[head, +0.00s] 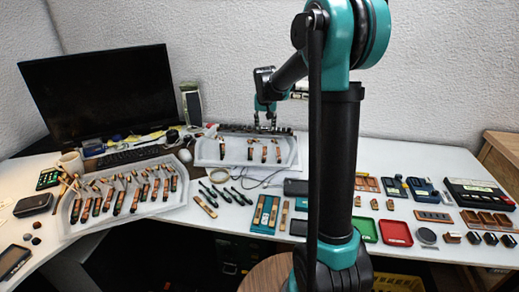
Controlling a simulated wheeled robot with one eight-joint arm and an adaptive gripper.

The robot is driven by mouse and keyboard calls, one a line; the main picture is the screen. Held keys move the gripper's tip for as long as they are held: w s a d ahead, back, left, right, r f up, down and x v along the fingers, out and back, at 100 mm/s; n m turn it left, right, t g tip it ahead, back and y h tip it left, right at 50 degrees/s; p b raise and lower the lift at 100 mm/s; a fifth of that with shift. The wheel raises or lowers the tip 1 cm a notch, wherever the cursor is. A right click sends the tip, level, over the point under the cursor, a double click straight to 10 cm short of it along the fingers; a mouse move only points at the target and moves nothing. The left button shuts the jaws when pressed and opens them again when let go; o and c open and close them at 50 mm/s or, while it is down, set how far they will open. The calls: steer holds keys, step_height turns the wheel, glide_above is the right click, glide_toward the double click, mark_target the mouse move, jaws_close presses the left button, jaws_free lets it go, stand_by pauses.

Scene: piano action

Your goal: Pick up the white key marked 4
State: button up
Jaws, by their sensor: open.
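My gripper (265,125) hangs at the back of the table, over the rear edge of the middle white tray (207,152). It is small in the view, and nothing shows between its fingers. No number marks can be read at this size, so I cannot tell which piece is the white key marked 4. Pale key-like strips (205,206) lie in front of the trays. A teal holder (277,229) with wooden strips lies to the right of them. My arm's column hides part of the table.
A left white tray (75,233) holds several hammer-like parts, as does the middle tray. A monitor (100,90) and keyboard (130,156) stand at the back left. Red (396,233) and green trays and small boxes fill the right side.

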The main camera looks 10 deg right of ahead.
glide_toward(264, 150)
steer(key=shift+w+d+f, duration=0.25)
steer(key=shift+w+f, duration=0.15)
steer(key=shift+f, duration=0.25)
steer(key=shift+s+a+x, duration=0.1)
steer(key=shift+x, duration=1.4)
steer(key=shift+s+a+x, duration=0.1)
steer(key=shift+a+x, duration=0.05)
steer(key=shift+x, duration=1.35)
steer(key=shift+f, duration=0.2)
steer(key=shift+c, duration=0.5)
jaws_close()
